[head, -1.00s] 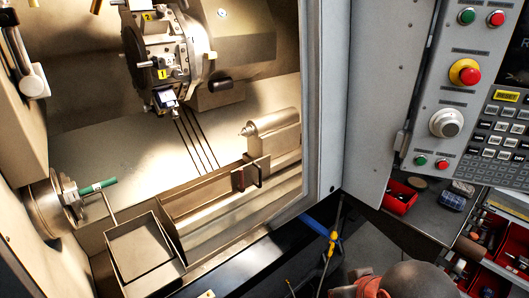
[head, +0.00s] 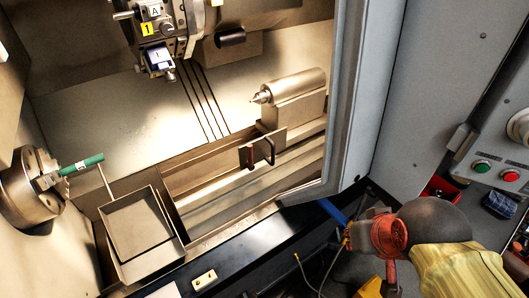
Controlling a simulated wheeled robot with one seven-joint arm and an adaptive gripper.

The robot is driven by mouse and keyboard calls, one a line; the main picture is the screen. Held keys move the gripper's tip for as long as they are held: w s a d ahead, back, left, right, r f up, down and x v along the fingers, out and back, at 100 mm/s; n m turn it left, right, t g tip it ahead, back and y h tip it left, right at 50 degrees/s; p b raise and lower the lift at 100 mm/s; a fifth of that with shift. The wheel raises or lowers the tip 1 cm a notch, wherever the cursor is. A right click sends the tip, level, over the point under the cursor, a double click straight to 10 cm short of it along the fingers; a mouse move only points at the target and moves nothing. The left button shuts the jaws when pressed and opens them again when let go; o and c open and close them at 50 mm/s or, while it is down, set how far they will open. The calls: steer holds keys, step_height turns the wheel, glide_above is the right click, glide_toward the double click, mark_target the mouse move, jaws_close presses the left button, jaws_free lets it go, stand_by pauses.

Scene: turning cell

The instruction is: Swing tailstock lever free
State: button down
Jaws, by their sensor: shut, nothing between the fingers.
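The tailstock (head: 293,100) stands inside the lathe at the centre right in the head view, its pointed centre (head: 261,97) facing left. In front of it is an upright metal plate (head: 262,147) with a dark loop handle (head: 270,149) and a small dark red piece (head: 247,157). I cannot tell whether either of these is the tailstock lever.
The chuck (head: 30,190) at left has a green bar (head: 82,165) at its jaws. A metal tray (head: 138,225) stands nearby. The turret (head: 165,25) hangs above. The door frame (head: 350,110) bounds the opening at right. A dark rounded body with orange-red and yellow parts fills the lower right.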

steer(key=w+d+f+m+h+p, duration=0.1)
steer(key=w+d+f+p, duration=0.15)
steer(key=w+f, duration=0.55)
steer(key=w+d+f+m+p, duration=0.1)
steer(key=w+f+p, duration=0.4)
steer(key=w, duration=0.4)
steer(key=m+t+y+p, duration=0.3)
steer(key=m+t+y, duration=0.55)
steer(key=y, duration=0.35)
glide_toward(249, 156)
steer(key=d, duration=0.5)
steer(key=shift+w+a+t, duration=0.1)
steer(key=shift+w+t, duration=0.1)
steer(key=shift+t, duration=0.15)
steer(key=shift+w, duration=0.1)
steer(key=b+x, duration=0.2)
steer(key=x, duration=0.8)
